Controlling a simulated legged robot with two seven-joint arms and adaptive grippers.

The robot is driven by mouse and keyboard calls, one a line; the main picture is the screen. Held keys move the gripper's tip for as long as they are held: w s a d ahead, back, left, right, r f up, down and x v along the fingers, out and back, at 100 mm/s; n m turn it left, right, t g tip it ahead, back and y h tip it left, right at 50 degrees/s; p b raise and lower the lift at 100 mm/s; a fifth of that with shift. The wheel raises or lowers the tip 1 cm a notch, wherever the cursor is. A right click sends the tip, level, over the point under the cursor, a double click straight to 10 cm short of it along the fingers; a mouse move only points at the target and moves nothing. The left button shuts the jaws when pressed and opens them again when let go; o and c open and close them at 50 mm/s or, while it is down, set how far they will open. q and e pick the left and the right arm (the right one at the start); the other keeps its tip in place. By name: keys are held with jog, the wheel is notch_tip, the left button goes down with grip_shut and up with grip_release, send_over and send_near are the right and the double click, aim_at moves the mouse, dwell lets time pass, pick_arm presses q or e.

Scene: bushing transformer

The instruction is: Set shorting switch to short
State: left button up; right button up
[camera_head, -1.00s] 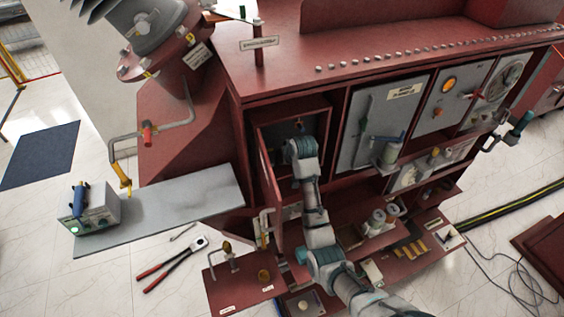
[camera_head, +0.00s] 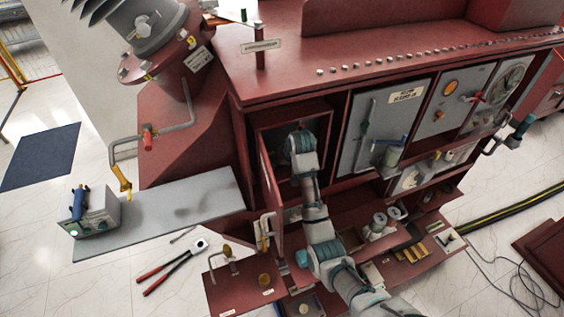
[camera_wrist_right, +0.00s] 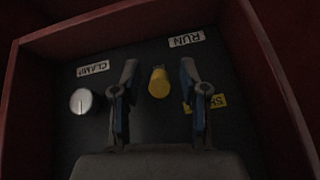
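In the right wrist view a yellow knob (camera_wrist_right: 158,83), which looks like the shorting switch, stands on a dark panel inside a red compartment. A white RUN label (camera_wrist_right: 186,39) is above and right of it. A yellow label (camera_wrist_right: 206,102), partly hidden by a finger and starting with "SH", is to its right. My right gripper (camera_wrist_right: 158,74) is open, one finger on each side of the knob, with gaps visible. In the head view my right arm reaches into the open compartment (camera_head: 262,117), and its fingers are hidden there. My left gripper is not in view.
A silver knob (camera_wrist_right: 84,101) with a CLAMP label (camera_wrist_right: 93,68) sits left of the gripper. Red walls enclose the panel closely. The compartment's open door (camera_head: 270,185) stands left of my arm. A grey panel with a lever (camera_head: 385,125) is to the right.

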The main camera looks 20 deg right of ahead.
jog(key=shift+s+r, duration=0.2)
jog(key=shift+r, duration=0.1)
jog(key=v, duration=0.6)
jog(key=shift+r, duration=0.25)
jog(key=shift+d, duration=0.1)
